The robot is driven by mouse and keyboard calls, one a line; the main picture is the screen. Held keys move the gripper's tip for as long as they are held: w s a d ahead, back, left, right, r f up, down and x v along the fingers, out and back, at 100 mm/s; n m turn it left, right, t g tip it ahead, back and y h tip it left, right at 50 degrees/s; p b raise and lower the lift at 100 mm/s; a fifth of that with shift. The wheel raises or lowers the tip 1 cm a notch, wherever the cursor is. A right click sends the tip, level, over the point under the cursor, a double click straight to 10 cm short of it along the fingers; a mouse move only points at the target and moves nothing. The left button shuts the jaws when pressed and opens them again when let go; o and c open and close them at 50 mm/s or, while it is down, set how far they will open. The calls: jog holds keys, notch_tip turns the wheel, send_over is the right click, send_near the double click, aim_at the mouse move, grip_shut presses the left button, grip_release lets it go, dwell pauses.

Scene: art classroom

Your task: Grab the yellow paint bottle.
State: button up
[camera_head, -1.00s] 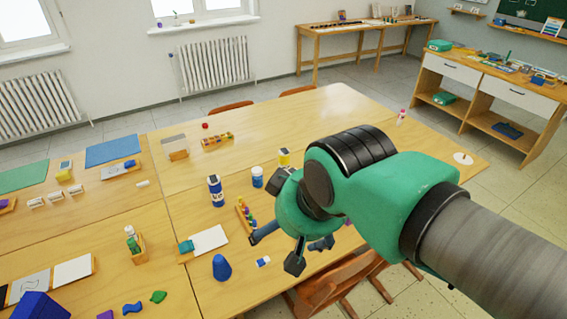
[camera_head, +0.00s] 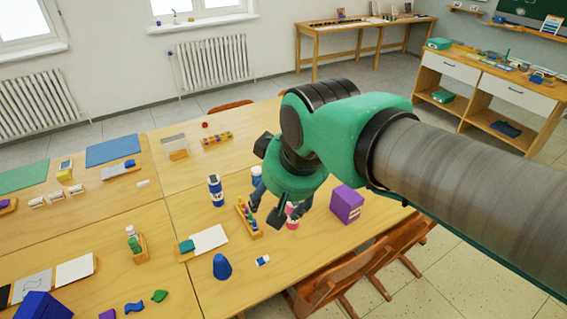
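The yellow paint bottle does not show in the current view. A small bottle with a yellow part stood at the middle of the table one second ago, and my arm now covers that place. My gripper (camera_head: 275,209) points down over the middle of the table with its dark fingers spread apart. I see nothing held between them, though part of the space is hidden. A pink and white bottle (camera_head: 292,219) shows just below the fingers; I cannot tell whether they touch.
A purple box (camera_head: 347,204) stands to the right. Chairs (camera_head: 345,275) line the front edge.

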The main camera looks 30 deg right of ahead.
jog(key=w+d+r+m+g+p, duration=0.1)
jog(key=w+d+r+p, duration=0.15)
jog(key=w, duration=0.55)
jog(key=w+d+r+m+p, duration=0.1)
jog(key=w+d+r, duration=0.15)
jog(key=w, duration=0.55)
jog(key=w+d+f+m+g+p, duration=0.15)
jog(key=w+d, duration=0.25)
jog(key=w, duration=0.4)
jog(key=w+d+f+p, duration=0.2)
jog(key=w+d+p, duration=0.1)
jog(key=w, duration=0.6)
jog(key=w+d+f+m+g+p, duration=0.1)
jog(key=w+d+f+p, duration=0.1)
jog(key=w+d+f, duration=0.4)
jog(key=w+d+f+m+p, duration=0.1)
jog(key=w+d+f+p, duration=0.2)
jog(key=w+d+f, duration=0.3)
jog(key=w+d+f+m+g+p, duration=0.1)
jog(key=w+d+f, duration=0.5)
jog(key=f, duration=0.7)
jog(key=shift+w+d+f+g+p, duration=0.2)
jog(key=shift+f+g+p, duration=0.2)
jog(key=shift+p, duration=0.4)
jog(key=shift+d+f, duration=0.2)
jog(key=shift+f, duration=0.35)
jog(key=shift+f, duration=4.3)
